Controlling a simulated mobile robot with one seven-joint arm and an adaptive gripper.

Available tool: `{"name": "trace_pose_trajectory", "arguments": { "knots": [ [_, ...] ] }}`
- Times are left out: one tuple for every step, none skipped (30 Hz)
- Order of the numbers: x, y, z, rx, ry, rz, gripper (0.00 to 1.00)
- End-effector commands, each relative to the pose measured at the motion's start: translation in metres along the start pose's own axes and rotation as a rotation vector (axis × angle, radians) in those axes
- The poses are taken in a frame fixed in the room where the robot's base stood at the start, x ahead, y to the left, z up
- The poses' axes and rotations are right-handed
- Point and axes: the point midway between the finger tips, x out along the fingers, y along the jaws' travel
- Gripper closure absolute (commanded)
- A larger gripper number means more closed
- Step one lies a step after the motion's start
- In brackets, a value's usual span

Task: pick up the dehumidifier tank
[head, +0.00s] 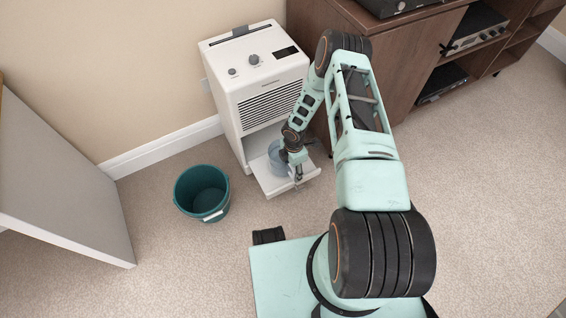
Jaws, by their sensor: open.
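The dehumidifier (262,98) is a white box standing against the wall, with knobs and a vent grille. Its lower front is open, with a white flap or tray (272,184) lying out low in front. The tank (274,150) is a translucent bluish vessel in the lower opening, partly hidden by my wrist. My gripper (297,177) is open and points down at the tank's front right side, over the flap. Its fingers are small in view, and I cannot tell whether they touch the tank.
A teal bucket (201,193) stands on the carpet left of the dehumidifier. A brown wooden cabinet (415,60) with electronics is close on the right. A white panel (60,180) stands at the left. The carpet (490,180) at right is clear.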

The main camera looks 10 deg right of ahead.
Motion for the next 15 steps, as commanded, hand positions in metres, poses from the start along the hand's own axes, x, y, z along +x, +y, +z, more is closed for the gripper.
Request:
{"name": "trace_pose_trajectory", "arguments": {
  "knots": [
    [-0.0004, 0.0004, 0.0000, 0.000, 0.000, 0.001, 0.47],
    [-0.0007, 0.0004, 0.0000, 0.000, 0.000, 0.001, 0.47],
    [-0.0007, 0.0004, -0.0001, 0.000, 0.000, 0.001, 0.47],
    [-0.0008, 0.0003, -0.0001, 0.000, 0.000, 0.001, 0.47],
    [-0.0008, 0.0003, -0.0001, 0.000, 0.000, 0.001, 0.48],
    [-0.0008, 0.0003, -0.0001, 0.000, 0.000, 0.001, 0.52],
    [-0.0008, 0.0003, -0.0001, 0.000, 0.000, 0.001, 0.56],
    [-0.0008, 0.0003, -0.0001, 0.000, 0.000, 0.001, 0.59],
    [-0.0009, 0.0003, -0.0001, 0.000, 0.000, 0.001, 0.63],
    [-0.0009, 0.0002, -0.0002, 0.000, 0.000, 0.000, 0.67],
    [-0.0008, 0.0001, -0.0002, 0.000, 0.000, 0.000, 0.70],
    [-0.0008, 0.0000, -0.0001, 0.000, 0.000, 0.000, 0.74],
    [-0.0008, 0.0000, -0.0001, 0.000, 0.000, 0.000, 0.78],
    [-0.0008, -0.0001, -0.0001, 0.000, 0.000, 0.000, 0.81],
    [-0.0008, -0.0001, -0.0001, 0.000, 0.000, 0.000, 0.85]
  ]
}}
